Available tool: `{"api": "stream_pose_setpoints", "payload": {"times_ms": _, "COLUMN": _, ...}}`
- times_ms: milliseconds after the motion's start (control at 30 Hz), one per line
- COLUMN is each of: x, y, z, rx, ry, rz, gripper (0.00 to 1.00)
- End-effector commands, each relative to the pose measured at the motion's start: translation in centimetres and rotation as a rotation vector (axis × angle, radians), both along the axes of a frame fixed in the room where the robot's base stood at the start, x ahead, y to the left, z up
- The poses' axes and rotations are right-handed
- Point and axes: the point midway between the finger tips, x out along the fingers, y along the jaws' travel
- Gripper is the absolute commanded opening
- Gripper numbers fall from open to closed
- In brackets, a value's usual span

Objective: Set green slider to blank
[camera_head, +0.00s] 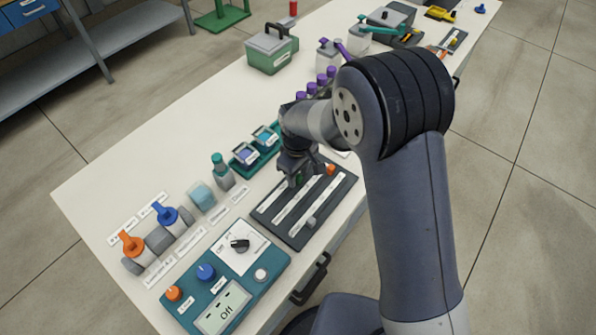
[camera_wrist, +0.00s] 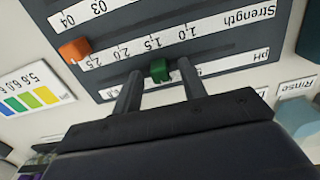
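The green slider (camera_wrist: 160,70) is a small block on a dark slider panel (camera_head: 268,212). In the wrist view it stands between the Strength strip (camera_wrist: 225,29) and the pH strip (camera_wrist: 228,63), whose labels appear upside down. My gripper (camera_wrist: 158,82) is open, with one finger on each side of the green slider and a small gap at each side. In the head view my gripper (camera_head: 297,180) is low over the panel's far side and hides most of the slider. The pH numbers are largely hidden by my gripper.
An orange slider (camera_wrist: 74,50) stands left of my fingers in the wrist view, and a grey slider (camera_head: 310,222) is nearer the panel's front. A teal control box (camera_head: 250,283) with knobs, small teal trays (camera_head: 245,157) and a bottle (camera_head: 221,170) stand around the panel.

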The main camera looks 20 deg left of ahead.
Motion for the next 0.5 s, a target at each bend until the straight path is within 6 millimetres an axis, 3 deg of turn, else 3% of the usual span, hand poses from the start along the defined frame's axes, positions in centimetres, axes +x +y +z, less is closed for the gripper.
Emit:
{"api": "stream_pose_setpoints", "payload": {"times_ms": 167, "x": 0.01, "y": 0.0, "z": 0.0, "rx": 0.0, "ry": 0.0, "rz": 0.0, "gripper": 0.4}}
{"api": "stream_pose_setpoints", "payload": {"times_ms": 500, "x": 0.02, "y": 0.02, "z": 0.04, "rx": 0.001, "ry": 0.0, "rz": 0.0, "gripper": 0.13}}
